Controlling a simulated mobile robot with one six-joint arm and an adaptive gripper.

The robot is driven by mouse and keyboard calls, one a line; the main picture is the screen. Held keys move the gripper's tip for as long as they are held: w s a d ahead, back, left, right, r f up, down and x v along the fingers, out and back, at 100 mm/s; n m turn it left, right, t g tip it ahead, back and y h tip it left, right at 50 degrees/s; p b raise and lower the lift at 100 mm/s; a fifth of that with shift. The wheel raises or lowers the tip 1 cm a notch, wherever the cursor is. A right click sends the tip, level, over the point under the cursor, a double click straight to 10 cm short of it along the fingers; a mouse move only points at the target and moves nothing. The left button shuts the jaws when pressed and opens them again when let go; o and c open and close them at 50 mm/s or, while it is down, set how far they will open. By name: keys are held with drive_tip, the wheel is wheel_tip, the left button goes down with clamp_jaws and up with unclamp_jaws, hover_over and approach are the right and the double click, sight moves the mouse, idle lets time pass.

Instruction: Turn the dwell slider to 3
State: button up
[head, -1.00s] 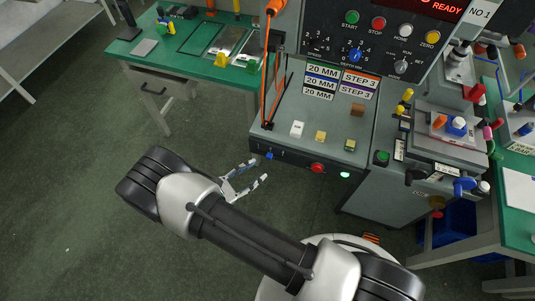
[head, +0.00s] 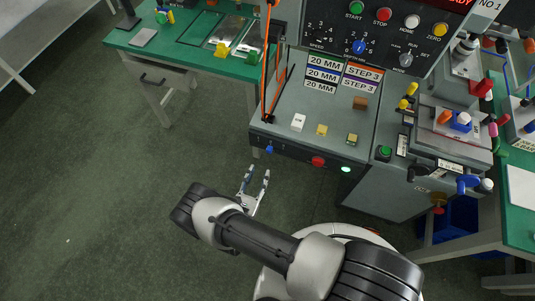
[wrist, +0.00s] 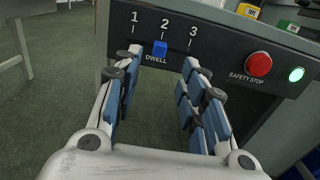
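The dwell slider is a small blue knob (wrist: 160,48) on the dark front panel of the machine, and it also shows in the head view (head: 269,149). In the wrist view it sits below the number 2, between the marks 1 and 3, above the word DWELL. My gripper (wrist: 161,60) is open and empty. Its two blue-padded fingers point at the panel, with the knob in the gap between them, nearer the left finger. In the head view the gripper (head: 258,172) is just below and in front of the knob. Contact with the knob cannot be told.
Right of the slider on the same panel are a red safety stop button (wrist: 258,64) and a lit green button (wrist: 296,74). Open floor lies left of the machine, below a green bench (head: 190,55).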

sight(269, 152)
drive_tip(key=b+x, duration=0.1)
drive_tip(key=x, duration=0.9)
drive_tip(key=shift+b, duration=0.35)
clamp_jaws()
